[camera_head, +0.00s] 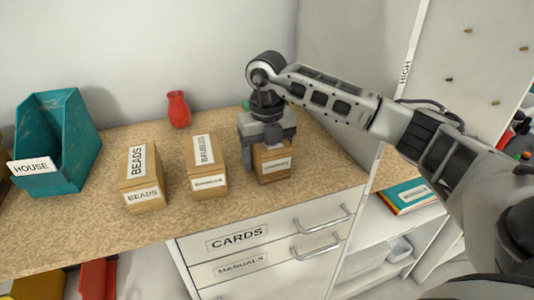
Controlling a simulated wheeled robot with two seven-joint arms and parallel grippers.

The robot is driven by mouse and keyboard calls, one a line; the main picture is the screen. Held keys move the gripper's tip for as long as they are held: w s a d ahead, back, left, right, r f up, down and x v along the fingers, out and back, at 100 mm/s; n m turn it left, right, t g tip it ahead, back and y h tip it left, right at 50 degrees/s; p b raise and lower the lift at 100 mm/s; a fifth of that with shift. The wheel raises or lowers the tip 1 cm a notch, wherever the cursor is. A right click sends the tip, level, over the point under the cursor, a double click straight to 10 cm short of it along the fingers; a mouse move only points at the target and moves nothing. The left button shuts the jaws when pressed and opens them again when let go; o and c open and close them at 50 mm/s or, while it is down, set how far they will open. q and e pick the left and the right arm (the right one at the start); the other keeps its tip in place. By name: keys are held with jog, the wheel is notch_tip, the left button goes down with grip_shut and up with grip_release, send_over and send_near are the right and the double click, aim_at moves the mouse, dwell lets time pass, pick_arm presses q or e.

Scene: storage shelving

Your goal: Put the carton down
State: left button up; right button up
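My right arm comes in from the right, and its gripper (268,150) points down over a small brown carton (273,170) with a white label. The fingers lie against the sides of the carton and appear closed on it. The gripper covers much of the carton's top. The carton is upright, at or just above the wooden counter top (225,222); I cannot tell whether its base touches. My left gripper is not in view.
Left of the held carton stand two similar labelled boxes, one (207,165) close by and the BEADS box (141,178). A red vase (178,110) stands behind, and a teal HOUSE file holder (70,140) at left. Labelled drawers (270,255) are below the counter.

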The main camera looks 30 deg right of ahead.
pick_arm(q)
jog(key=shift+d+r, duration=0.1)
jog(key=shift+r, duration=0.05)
pick_arm(e)
jog(key=shift+o, duration=0.5)
jog(key=shift+r, duration=0.15)
notch_tip(320, 180, up, 12)
jog(key=shift+f, duration=0.1)
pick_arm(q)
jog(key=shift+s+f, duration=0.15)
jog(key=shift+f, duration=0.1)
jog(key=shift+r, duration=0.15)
